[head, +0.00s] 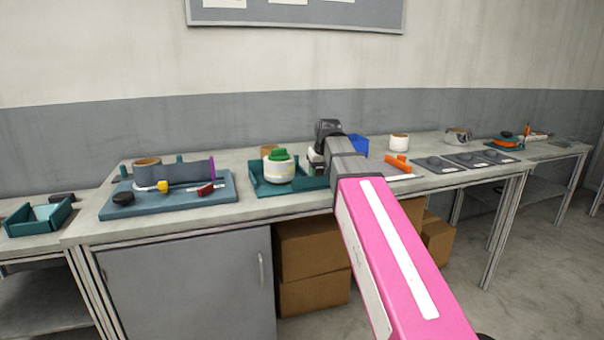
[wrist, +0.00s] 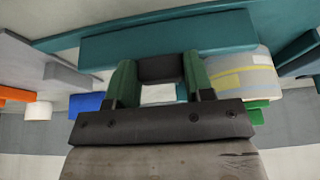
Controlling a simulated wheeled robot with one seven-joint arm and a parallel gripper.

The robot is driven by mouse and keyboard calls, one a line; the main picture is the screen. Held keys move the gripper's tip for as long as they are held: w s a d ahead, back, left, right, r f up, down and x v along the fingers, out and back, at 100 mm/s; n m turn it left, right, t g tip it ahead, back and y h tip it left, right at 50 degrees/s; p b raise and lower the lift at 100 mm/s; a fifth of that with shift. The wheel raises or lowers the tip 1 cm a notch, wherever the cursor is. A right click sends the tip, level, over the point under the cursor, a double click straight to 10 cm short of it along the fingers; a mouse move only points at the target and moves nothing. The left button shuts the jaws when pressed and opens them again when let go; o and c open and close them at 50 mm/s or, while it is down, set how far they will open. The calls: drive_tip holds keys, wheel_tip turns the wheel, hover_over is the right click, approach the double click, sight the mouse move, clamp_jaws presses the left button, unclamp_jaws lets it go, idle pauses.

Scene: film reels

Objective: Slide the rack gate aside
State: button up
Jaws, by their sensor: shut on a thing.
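In the wrist view my gripper (wrist: 159,70) is shut on a dark block between its two fingers. The block sits against a long teal bar (wrist: 215,34), which looks like the rack gate with the block as its handle. In the head view the teal rack (head: 262,190) stands on the bench, left of my wrist. A white jar (head: 278,172) with a green lid stands in it and also shows in the wrist view (wrist: 243,76). My arm hides the rack's right end and my fingertips in the head view, so how far the gate is open cannot be told.
A blue-grey board (head: 135,208) with a film roll and small parts lies to the left. A blue bin (head: 359,146), a white roll (head: 399,142) and orange pieces (head: 397,162) are to the right. Dark mats (head: 438,164) lie farther right.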

drive_tip(key=d, duration=0.2)
drive_tip(key=w+d, duration=0.1)
drive_tip(key=d, duration=0.1)
drive_tip(key=w+d, duration=0.1)
drive_tip(key=d, duration=0.1)
drive_tip(key=shift+d, duration=0.4)
drive_tip(key=o, duration=1.3)
drive_tip(key=shift+d, duration=0.15)
drive_tip(key=v, duration=1)
drive_tip(key=shift+s+r, duration=0.2)
drive_tip(key=shift+r, duration=0.1)
drive_tip(key=shift+s, duration=0.15)
